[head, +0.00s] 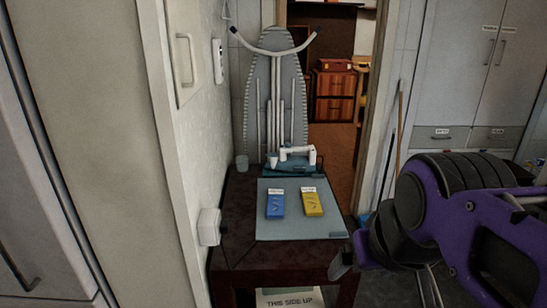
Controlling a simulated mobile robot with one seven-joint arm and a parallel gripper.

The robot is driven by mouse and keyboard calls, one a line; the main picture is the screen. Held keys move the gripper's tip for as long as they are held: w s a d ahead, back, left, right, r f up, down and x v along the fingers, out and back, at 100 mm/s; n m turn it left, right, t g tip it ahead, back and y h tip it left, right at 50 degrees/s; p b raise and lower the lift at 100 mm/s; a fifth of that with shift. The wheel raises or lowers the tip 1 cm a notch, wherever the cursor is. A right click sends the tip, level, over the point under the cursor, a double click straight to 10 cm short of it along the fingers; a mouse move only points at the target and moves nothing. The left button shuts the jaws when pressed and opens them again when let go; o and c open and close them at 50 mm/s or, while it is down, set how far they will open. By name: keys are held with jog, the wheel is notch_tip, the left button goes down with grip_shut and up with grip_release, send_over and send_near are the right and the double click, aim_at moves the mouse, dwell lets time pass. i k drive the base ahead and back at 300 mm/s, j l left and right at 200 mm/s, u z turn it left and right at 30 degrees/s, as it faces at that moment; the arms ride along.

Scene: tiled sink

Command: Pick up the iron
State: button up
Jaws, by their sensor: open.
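The iron (293,158) is pale on top with a white handle and a teal base. It rests on a dark teal stand or pad at the far end of the dark table, in front of the ironing board. My gripper (347,258) shows only in part, at the left end of my purple and black arm, by the table's right front corner. It is open and apart from the iron, nearer to the camera and to its right. Most of the gripper is hidden behind my arm.
A grey mat (290,222) on the dark table (232,222) carries a blue packet (275,205) and a yellow packet (312,204). An ironing board (258,95) leans behind. A wall borders the left; a doorway opens behind.

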aim_at(305, 163)
jog(key=l+z, duration=0.1)
jog(key=z, duration=0.8)
jog(key=i+l, duration=0.1)
jog(key=l, duration=0.3)
jog(key=i+l+z, duration=0.1)
jog(key=l, duration=0.3)
jog(key=i+l+z, duration=0.5)
jog(key=i+l+u, duration=0.1)
jog(key=i+l, duration=0.2)
jog(key=i, duration=0.25)
jog(key=i+l+u, duration=0.1)
jog(key=i+l, duration=0.2)
jog(key=i, duration=0.25)
jog(key=i+u, duration=0.35)
jog(key=i+j+u, duration=0.1)
jog(key=u, duration=0.25)
jog(key=i+l+u, duration=0.1)
jog(key=i+u, duration=0.6)
jog(key=i+j+u, duration=0.1)
jog(key=u, duration=0.2)
jog(key=i+l+u, duration=0.1)
jog(key=i+u, duration=0.25)
